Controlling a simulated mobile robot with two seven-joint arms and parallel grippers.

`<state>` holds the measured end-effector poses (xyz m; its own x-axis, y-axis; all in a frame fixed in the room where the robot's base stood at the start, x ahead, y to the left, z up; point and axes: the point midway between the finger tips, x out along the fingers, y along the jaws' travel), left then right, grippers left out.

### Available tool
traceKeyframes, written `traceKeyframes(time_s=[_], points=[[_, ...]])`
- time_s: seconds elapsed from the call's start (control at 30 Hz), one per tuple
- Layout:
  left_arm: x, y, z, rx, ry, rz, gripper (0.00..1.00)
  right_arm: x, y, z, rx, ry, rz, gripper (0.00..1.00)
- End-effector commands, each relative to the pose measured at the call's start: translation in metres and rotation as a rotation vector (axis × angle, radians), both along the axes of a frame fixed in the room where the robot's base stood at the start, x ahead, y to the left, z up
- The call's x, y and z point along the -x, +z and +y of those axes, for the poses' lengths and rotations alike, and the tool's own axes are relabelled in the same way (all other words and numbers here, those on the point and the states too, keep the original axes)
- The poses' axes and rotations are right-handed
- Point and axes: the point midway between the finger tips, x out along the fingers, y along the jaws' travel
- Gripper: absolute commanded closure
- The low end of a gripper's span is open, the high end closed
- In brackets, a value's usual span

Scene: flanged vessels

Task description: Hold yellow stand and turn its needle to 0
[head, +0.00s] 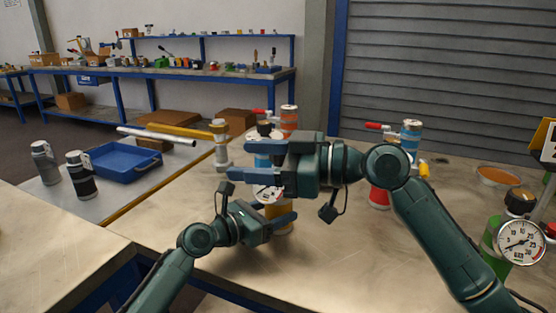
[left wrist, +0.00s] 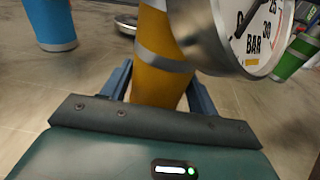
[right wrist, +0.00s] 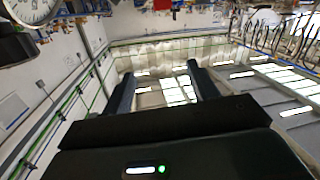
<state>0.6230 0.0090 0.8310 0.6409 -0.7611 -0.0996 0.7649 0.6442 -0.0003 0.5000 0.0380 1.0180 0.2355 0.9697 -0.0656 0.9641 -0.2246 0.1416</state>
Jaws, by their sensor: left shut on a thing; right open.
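The yellow stand (head: 281,212) is upright on the bench, mostly hidden behind my grippers in the head view. In the left wrist view its yellow body (left wrist: 161,85) has a grey band and is between the fingers of my left gripper (left wrist: 160,90). The left gripper (head: 277,225) is shut on it. Its round white gauge (left wrist: 258,35) shows in part, with BAR, 25 and 30 readable; where the needle points cannot be read. My right gripper (head: 246,162) is open and empty, above the stand in the head view. Its open fingers (right wrist: 160,85) show in the right wrist view.
A green vessel with a gauge (head: 521,241) stands at right. A gauge dial (right wrist: 32,8) shows at the right wrist view's corner. The bench front is clear.

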Motion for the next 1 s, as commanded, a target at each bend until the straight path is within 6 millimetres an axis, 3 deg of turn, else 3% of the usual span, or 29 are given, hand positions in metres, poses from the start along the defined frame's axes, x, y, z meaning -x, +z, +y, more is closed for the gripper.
traceKeyframes(time_s=[0.03, 0.2, 0.5, 0.77, 1.0], points=[[0.000, 0.001, 0.000, 0.001, 0.001, -0.001, 0.59, 0.031, 0.013, 0.021, 0.030, 0.062, -0.069, 0.41], [0.000, 0.001, 0.000, 0.001, 0.001, -0.001, 0.59, 0.086, 0.000, 0.042, 0.175, 0.188, -0.403, 0.41], [0.000, 0.001, 0.000, 0.001, 0.000, -0.001, 0.59, 0.153, -0.006, 0.051, 0.321, 0.322, -0.883, 0.41], [0.000, 0.001, 0.000, 0.001, 0.000, -0.001, 0.59, 0.086, -0.010, 0.022, 0.240, -0.012, -0.555, 0.41], [0.000, 0.001, 0.000, 0.001, 0.000, -0.001, 0.59, 0.014, -0.027, -0.037, 0.071, -0.392, -0.191, 0.41]])
